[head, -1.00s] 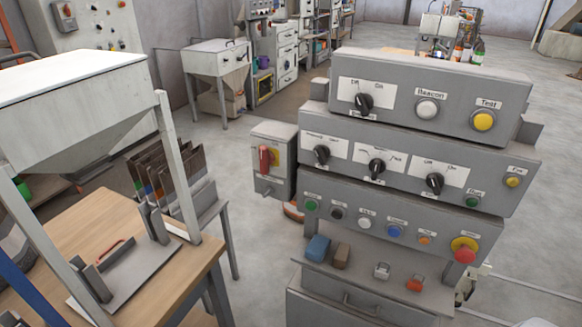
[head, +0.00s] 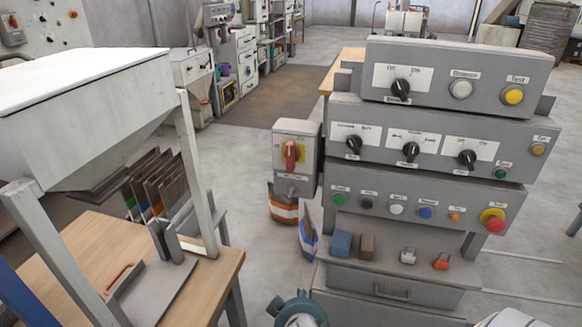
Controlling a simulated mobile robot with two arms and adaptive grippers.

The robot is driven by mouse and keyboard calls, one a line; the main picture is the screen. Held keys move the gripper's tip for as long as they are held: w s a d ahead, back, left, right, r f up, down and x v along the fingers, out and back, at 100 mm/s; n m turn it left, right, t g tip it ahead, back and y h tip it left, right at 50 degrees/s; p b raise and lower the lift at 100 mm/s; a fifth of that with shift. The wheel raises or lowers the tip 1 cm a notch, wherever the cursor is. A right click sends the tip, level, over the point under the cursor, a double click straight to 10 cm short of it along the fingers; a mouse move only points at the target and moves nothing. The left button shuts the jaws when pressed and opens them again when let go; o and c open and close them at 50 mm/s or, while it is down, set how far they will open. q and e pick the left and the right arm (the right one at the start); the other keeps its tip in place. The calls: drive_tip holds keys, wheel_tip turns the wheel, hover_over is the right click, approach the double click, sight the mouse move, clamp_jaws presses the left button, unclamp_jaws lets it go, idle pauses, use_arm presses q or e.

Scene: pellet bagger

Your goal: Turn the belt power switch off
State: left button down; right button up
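The control console has a top panel (head: 455,65) with a black rotary knob (head: 400,88), marked Off and On. The panel below it carries three black selector knobs; the right one (head: 467,158) is also marked with what reads as Off and On. A grey switch box (head: 294,180) on the console's left side has a red handle (head: 291,155) on a yellow plate, standing about upright. The small labels under the knobs are too blurred to read, so I cannot tell which switch is the belt power.
A row of coloured buttons and a red stop button (head: 493,222) sit below the knobs. Small blocks, including a blue one (head: 341,242), lie on the console ledge. A wooden table (head: 80,252) under a white hopper (head: 85,90) stands at left. A teal round object (head: 297,310) is at the bottom.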

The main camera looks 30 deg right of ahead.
drive_tip(key=w+d+r+m+t+h, duration=0.3)
drive_tip(key=w+r+m+h, duration=0.15)
drive_tip(key=w+r, duration=0.65)
drive_tip(key=m+t+h, duration=0.2)
drive_tip(key=m+h, duration=0.1)
drive_tip(key=h, duration=0.2)
approach(291, 162)
drive_tip(key=p+x, duration=0.3)
drive_tip(key=x, duration=0.4)
drive_tip(key=shift+w+d+r+p, duration=0.2)
drive_tip(key=shift+d+p, duration=0.15)
drive_tip(key=shift+p, duration=0.05)
use_arm(q)
drive_tip(key=r, duration=0.2)
drive_tip(key=w+a+r, duration=0.1)
drive_tip(key=r, duration=0.1)
drive_tip(key=shift+a, duration=0.1)
use_arm(e)
drive_tip(key=shift+w+d+f, duration=0.15)
drive_tip(key=shift+w+d, duration=0.05)
drive_tip(key=shift+d, duration=0.1)
drive_tip(key=shift+c, duration=0.5)
use_arm(q)
drive_tip(key=shift+s, duration=0.1)
use_arm(e)
clamp_jaws()
